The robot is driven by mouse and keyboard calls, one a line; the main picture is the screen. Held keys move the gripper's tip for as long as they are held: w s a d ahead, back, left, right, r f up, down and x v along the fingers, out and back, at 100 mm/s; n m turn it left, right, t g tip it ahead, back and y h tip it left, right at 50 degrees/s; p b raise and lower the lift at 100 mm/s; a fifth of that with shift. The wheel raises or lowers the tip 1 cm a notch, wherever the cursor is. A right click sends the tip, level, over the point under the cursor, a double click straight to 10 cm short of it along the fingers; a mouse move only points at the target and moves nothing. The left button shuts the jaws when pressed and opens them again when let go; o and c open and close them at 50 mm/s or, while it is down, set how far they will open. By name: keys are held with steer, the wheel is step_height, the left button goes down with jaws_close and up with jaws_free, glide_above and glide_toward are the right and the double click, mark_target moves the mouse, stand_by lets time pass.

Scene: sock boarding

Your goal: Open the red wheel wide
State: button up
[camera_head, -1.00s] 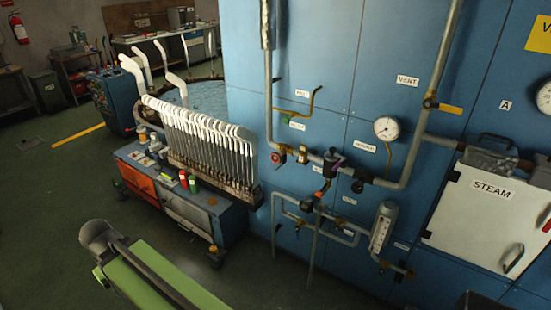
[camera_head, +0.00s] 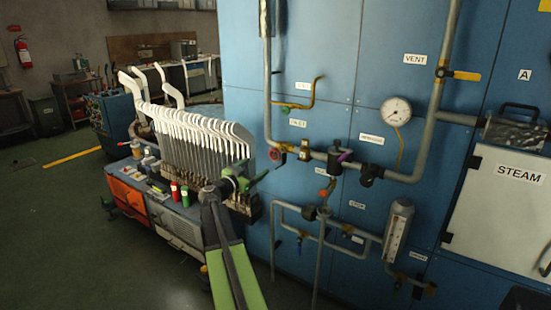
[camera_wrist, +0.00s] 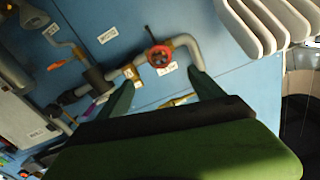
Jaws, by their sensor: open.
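The red wheel (camera_head: 275,154) is a small round handwheel on the grey steam pipe, left of a brass fitting, in front of the blue panel. In the wrist view the red wheel (camera_wrist: 159,57) faces me, beyond and between my two green fingers. My gripper (camera_head: 258,177) is in front of the pipework, to the lower left of the wheel. In the wrist view my gripper (camera_wrist: 163,82) is open, its fingers spread apart with nothing between them. It appears apart from the wheel.
White sock boards (camera_head: 190,135) stand in a row on a cart just left of the wheel. Lower pipes (camera_head: 318,235) and a sight gauge (camera_head: 399,235) project below. A round dial (camera_head: 396,112) and yellow-handled valve (camera_head: 466,76) are to the right.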

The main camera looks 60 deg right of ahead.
mark_target(274, 155)
steer(key=d, duration=1.6)
steer(key=shift+a, duration=0.1)
steer(key=shift+c, duration=0.5)
steer(key=c, duration=1.3)
